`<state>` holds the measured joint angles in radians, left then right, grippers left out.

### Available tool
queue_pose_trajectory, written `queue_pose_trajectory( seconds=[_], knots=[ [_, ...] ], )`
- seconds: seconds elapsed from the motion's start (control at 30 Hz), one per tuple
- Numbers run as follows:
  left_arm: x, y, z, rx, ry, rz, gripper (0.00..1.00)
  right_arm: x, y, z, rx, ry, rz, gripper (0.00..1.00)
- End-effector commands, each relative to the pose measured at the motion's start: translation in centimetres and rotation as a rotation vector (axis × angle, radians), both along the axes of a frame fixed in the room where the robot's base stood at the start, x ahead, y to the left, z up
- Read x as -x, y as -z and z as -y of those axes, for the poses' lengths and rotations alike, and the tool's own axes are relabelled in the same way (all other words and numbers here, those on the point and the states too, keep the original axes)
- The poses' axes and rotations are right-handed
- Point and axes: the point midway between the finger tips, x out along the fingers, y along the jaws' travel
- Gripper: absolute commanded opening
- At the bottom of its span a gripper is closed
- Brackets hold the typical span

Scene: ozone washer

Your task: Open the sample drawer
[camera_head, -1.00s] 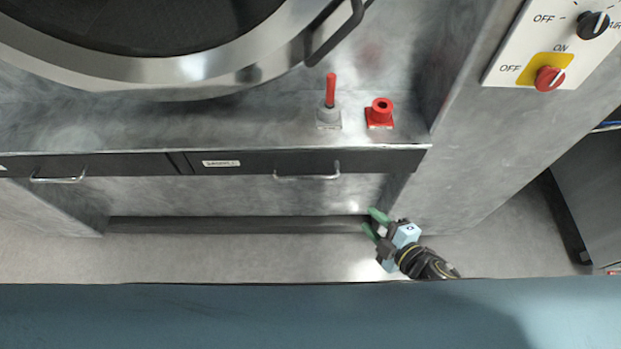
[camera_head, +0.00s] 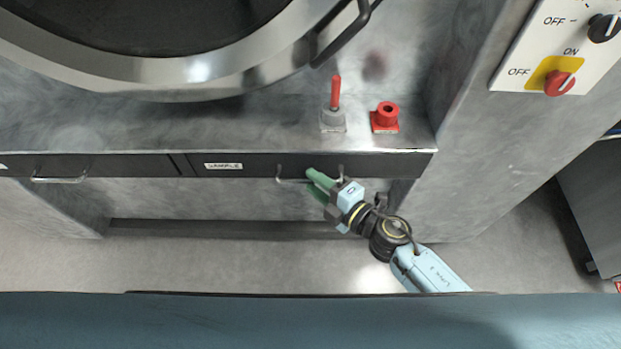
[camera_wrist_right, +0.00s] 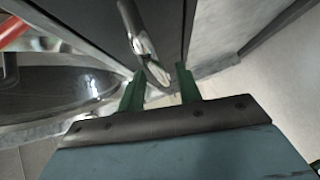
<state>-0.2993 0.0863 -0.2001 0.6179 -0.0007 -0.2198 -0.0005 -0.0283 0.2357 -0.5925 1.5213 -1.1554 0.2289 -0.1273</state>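The sample drawer (camera_head: 258,165) is the dark front with a white "SAMPLE" label, right of centre in the head view. It looks flush with its neighbour. Its metal bar handle (camera_head: 280,173) is partly hidden behind my right gripper (camera_head: 314,182). In the right wrist view the handle (camera_wrist_right: 147,48) comes down from the top, and its end lies between the two green fingers of my right gripper (camera_wrist_right: 158,88). The fingers are apart, with gaps beside the handle. My left gripper is not in view.
A second dark drawer with a handle (camera_head: 60,179) is at the left. A red lever (camera_head: 335,92) and a red button (camera_head: 386,115) stand on the ledge above. A round door (camera_head: 150,75) is at upper left. The floor below the drawers is clear.

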Motion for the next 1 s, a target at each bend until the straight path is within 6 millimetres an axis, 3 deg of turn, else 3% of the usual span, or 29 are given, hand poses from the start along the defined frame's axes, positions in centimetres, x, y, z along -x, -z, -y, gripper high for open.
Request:
queue_pose_trajectory(
  seconds=[0.2, 0.5, 0.77, 1.0],
  knots=[
    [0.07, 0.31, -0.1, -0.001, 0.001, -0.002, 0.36, -1.37, 0.31, -1.34, 0.0, 0.001, -0.001, 0.34],
    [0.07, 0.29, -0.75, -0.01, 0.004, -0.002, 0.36, -1.49, 0.34, -1.47, 0.0, 0.001, -0.001, 0.34],
    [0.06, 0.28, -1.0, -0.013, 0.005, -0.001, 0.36, -1.48, 0.34, -1.45, 0.0, 0.001, -0.001, 0.02],
    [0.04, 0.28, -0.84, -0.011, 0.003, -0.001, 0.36, -1.47, 0.34, -1.44, 0.0, 0.001, -0.001, 0.0]
  ],
)
